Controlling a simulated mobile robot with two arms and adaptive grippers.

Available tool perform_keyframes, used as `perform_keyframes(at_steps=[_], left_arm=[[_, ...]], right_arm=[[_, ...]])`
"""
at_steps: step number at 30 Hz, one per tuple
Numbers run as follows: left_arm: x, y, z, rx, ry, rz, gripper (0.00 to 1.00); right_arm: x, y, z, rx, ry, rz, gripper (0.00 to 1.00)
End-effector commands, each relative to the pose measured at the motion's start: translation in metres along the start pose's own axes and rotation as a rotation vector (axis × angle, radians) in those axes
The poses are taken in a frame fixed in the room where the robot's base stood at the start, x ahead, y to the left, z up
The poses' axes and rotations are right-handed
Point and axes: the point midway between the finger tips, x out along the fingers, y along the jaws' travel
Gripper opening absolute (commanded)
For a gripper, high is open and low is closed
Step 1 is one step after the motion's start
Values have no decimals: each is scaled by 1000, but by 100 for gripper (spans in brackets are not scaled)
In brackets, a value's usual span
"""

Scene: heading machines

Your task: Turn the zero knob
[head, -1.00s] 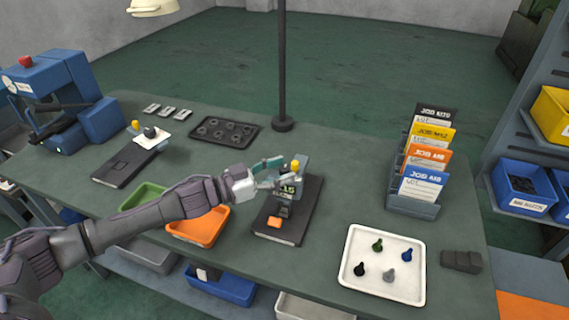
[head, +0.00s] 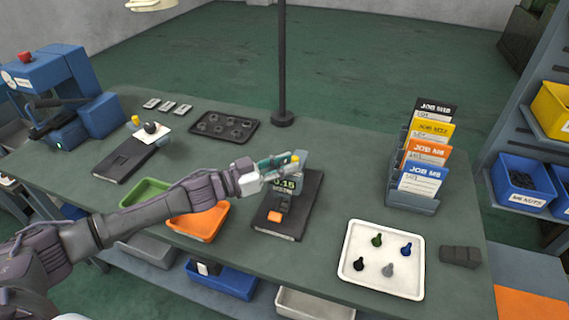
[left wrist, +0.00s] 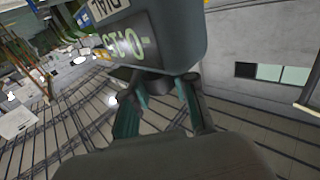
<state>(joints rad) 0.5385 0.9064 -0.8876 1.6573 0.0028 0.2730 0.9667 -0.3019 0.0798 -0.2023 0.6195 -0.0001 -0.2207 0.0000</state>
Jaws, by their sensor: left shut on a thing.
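The digital gauge (head: 284,184) with a 0.15 readout stands on a dark flat base (head: 303,215) near the table's middle. My left gripper (head: 280,165) reaches in from the left at the gauge's upper part. In the left wrist view the gauge (left wrist: 165,40) fills the top, its display upside down. My left fingers (left wrist: 160,95) are on either side of a small dark knob (left wrist: 152,84) on the gauge, shut on it. The knob is mostly hidden by the gripper in the head view. My right gripper is out of view.
An orange tray (head: 198,232) and a green tray (head: 143,190) lie below my left arm. A white tray (head: 350,284) with several coloured pins is at right, a job card rack (head: 413,204) behind it. A dark pole (head: 282,70) rises behind the gauge.

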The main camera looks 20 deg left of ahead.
Motion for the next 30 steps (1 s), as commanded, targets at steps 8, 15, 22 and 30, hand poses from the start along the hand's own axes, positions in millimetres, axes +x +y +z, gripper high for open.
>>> perform_keyframes(at_steps=[8,15,22,30], left_arm=[[0,2,0,-7,3,-109,0],[0,2,0,-14,6,-303,0],[0,1,0,-13,5,-498,0],[0,0,0,-8,4,-672,0]], right_arm=[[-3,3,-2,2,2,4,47],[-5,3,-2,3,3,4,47],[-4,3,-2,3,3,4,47],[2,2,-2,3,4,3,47]])
